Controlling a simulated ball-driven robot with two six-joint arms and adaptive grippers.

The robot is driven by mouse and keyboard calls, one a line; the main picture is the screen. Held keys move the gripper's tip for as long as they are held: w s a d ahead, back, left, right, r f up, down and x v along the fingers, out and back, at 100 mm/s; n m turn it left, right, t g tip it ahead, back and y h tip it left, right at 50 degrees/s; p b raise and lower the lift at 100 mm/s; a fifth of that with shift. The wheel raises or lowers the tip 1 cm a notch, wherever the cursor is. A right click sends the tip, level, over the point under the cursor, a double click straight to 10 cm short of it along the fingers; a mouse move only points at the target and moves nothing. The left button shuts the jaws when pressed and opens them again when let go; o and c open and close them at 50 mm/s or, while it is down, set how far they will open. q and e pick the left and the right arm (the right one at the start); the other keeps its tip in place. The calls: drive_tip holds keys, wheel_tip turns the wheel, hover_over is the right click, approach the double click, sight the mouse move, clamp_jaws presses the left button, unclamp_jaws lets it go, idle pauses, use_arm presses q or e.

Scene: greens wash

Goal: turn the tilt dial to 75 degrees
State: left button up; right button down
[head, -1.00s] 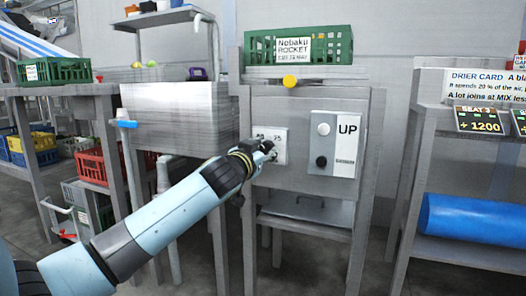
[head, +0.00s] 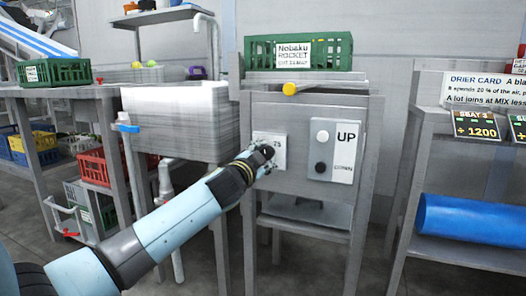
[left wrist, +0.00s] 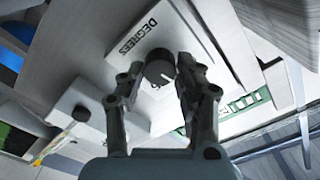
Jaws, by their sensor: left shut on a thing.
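The tilt dial is a round black knob (left wrist: 160,68) with a white pointer line, on a pale plate marked DEGREES (left wrist: 139,35) in the left wrist view. In the head view the dial plate (head: 280,142) is on the front of the grey stand, and the knob is hidden behind my left gripper (head: 267,153). In the left wrist view my left gripper (left wrist: 162,76) has its two fingers on either side of the knob, shut on it. The angle the pointer marks cannot be read. My right gripper is not in view.
Right of the dial is an UP/DOWN plate (head: 334,150) with two buttons. A sink (head: 178,120) stands to the left; a bench with a blue roll (head: 470,228) is at right.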

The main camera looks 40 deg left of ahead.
use_arm(q)
drive_tip(key=m+p, duration=0.1)
drive_tip(key=m, duration=0.2)
drive_tip(key=shift+r+m, duration=0.1)
drive_tip(key=shift+m, duration=0.3)
drive_tip(key=m+p, duration=0.1)
drive_tip(key=m, duration=0.2)
drive_tip(key=shift+m, duration=0.3)
drive_tip(key=shift+f+m+p, duration=0.2)
drive_tip(key=shift+m+p, duration=0.5)
drive_tip(key=shift+m, duration=1.4)
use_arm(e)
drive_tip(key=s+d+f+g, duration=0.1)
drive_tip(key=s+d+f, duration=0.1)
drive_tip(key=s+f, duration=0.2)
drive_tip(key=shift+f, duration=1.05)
use_arm(q)
drive_tip(key=o, duration=1.1)
drive_tip(key=shift+o, duration=0.2)
drive_tip(key=shift+s, duration=0.1)
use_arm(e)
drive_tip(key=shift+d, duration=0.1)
